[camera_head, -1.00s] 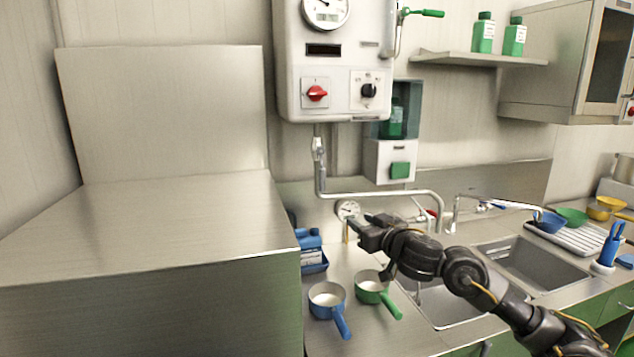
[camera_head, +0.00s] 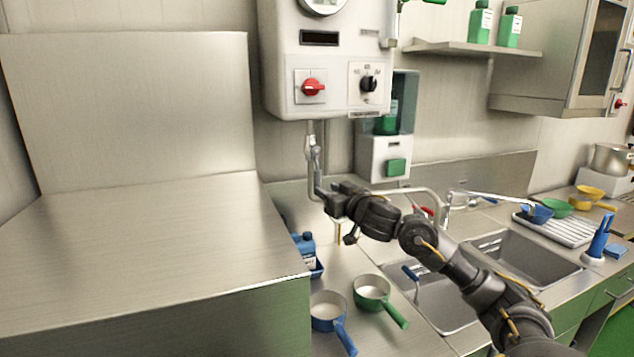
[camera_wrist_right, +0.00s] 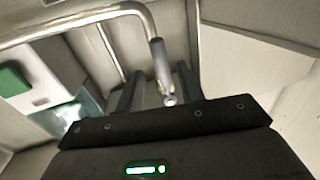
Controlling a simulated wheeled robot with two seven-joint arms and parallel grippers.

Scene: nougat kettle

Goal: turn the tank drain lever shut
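The white tank unit (camera_head: 330,60) hangs on the back wall. A grey metal pipe (camera_head: 310,186) runs down from it, with a grey lever-like fitting (camera_head: 314,152) just below the tank, which I take for the drain lever. My right gripper (camera_head: 326,198) is beside the pipe, below that fitting. In the right wrist view its two dark fingers are apart, and a grey handle-like piece (camera_wrist_right: 161,62) on the pipe appears between or beyond them. I cannot tell whether they touch it. My left gripper is out of view.
A large steel block (camera_head: 150,235) fills the left side. A blue pan (camera_head: 328,312) and a green pan (camera_head: 372,290) stand on the counter below my right arm. A blue canister (camera_head: 305,248) stands beside the block. A horizontal spout (camera_head: 420,190) runs behind my right arm.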

